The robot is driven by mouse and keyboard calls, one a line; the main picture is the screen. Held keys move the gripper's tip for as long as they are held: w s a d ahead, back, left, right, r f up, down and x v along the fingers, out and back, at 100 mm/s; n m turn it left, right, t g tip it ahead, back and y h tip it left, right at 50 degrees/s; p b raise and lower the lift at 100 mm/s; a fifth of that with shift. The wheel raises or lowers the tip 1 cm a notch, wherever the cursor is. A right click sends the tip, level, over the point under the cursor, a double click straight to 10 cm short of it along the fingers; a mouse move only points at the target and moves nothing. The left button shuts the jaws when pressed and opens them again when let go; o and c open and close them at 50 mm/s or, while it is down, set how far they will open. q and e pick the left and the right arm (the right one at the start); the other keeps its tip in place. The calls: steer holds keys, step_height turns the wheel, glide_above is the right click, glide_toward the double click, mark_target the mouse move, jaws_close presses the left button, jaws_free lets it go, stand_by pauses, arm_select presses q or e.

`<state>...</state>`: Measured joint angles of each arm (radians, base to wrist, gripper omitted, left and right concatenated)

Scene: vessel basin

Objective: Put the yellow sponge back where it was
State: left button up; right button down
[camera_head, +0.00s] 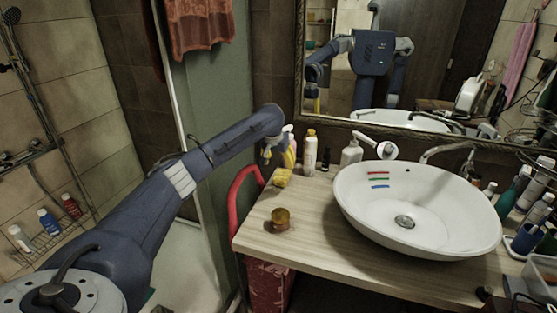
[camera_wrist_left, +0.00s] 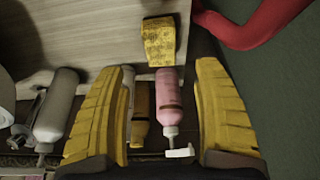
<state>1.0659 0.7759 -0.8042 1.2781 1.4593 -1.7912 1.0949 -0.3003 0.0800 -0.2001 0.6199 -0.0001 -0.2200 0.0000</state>
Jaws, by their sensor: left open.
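The yellow sponge (camera_head: 282,177) lies on the wooden counter (camera_head: 318,236) near its back left corner. In the left wrist view the sponge (camera_wrist_left: 159,42) lies on the wood beyond the fingertips, in line with the gap between them. My left gripper (camera_head: 268,153) is above the back left corner of the counter, by the bottles. In the left wrist view its two yellow fingers (camera_wrist_left: 162,68) are spread wide with nothing gripped. A pink bottle (camera_wrist_left: 168,100) and an amber bottle (camera_wrist_left: 140,110) show between the fingers, beneath them. My right gripper is not in view.
A white basin (camera_head: 445,222) with red, green and blue strokes stands right of the sponge. A small amber jar (camera_head: 281,218) stands in front of the sponge. A white bottle (camera_head: 310,153) and a pump bottle (camera_head: 351,152) stand at the back. A red rail (camera_head: 236,203) curves beside the counter's left edge.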

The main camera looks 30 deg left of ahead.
arm_select(q)
steer(key=shift+s+r, duration=0.25)
steer(key=shift+r, duration=0.35)
